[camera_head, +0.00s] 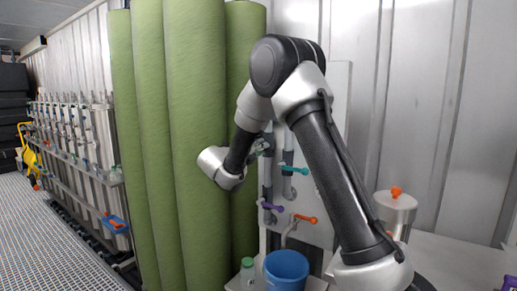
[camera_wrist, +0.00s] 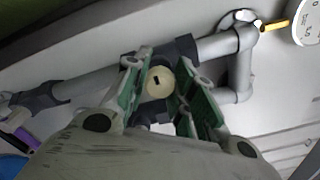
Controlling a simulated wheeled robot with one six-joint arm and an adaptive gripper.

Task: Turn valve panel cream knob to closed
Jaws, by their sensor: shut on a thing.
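In the wrist view the cream knob (camera_wrist: 158,82) is a round cap with a dark slot, on a grey pipe (camera_wrist: 215,47). My gripper (camera_wrist: 160,93) has its green-lined fingers on both sides of the knob and is shut on it. In the head view my gripper (camera_head: 262,147) is at the valve panel (camera_head: 340,95), small and partly covered by my arm. The cream knob cannot be made out there. The knob's lower side is hidden behind my gripper in the wrist view.
Teal (camera_head: 294,170), purple (camera_head: 271,206) and orange (camera_head: 304,218) handles sit lower on the panel. Tall green membrane vessels (camera_head: 195,130) stand close on the left. A blue bucket (camera_head: 286,272) and a green-capped bottle (camera_head: 247,273) stand below. A gauge (camera_wrist: 307,25) is at upper right.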

